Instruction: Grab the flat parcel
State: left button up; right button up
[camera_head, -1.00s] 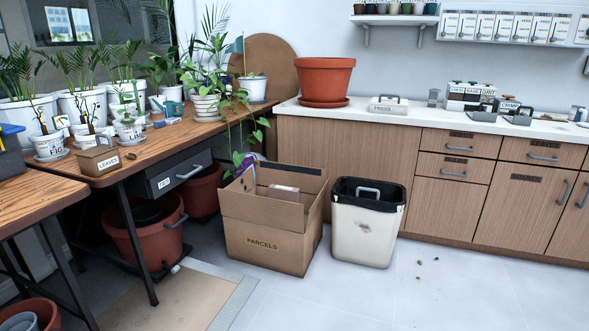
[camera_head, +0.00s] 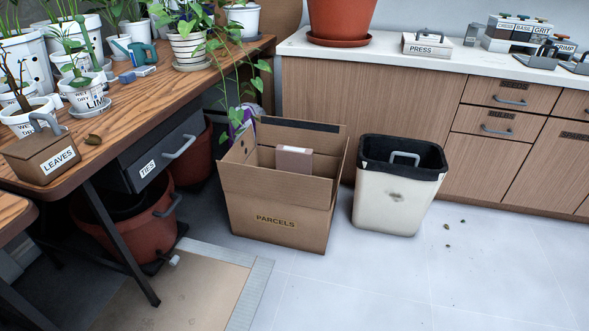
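A flat parcel (camera_head: 294,160), a small brownish box, stands inside the open cardboard box marked PARCELS (camera_head: 276,221). Its upper part shows above the box's front flap; its lower part is hidden by that flap. The cardboard box sits on the floor with its flaps up, between the wooden bench and the white bin. Neither of my grippers is in view.
A white bin (camera_head: 388,203) with a black liner stands just right of the box. The wooden bench (camera_head: 214,75) with potted plants and a drawer marked TIES (camera_head: 166,155) is at left. Cabinets (camera_head: 362,98) stand behind. Floor in front right is clear apart from small bits.

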aim_at(288, 160)
jog(key=u, duration=0.5)
jog(key=i+l+u, duration=0.15)
jog(key=l+u, duration=0.2)
jog(key=i+l+u, duration=0.15)
jog(key=l+u, duration=0.2)
jog(key=i+l+u, duration=0.1)
jog(key=l+u, duration=0.2)
jog(key=i+l+u, duration=0.1)
jog(key=l, duration=0.95)
jog(key=l+u, duration=0.15)
jog(key=l, duration=0.95)
jog(key=i, duration=0.05)
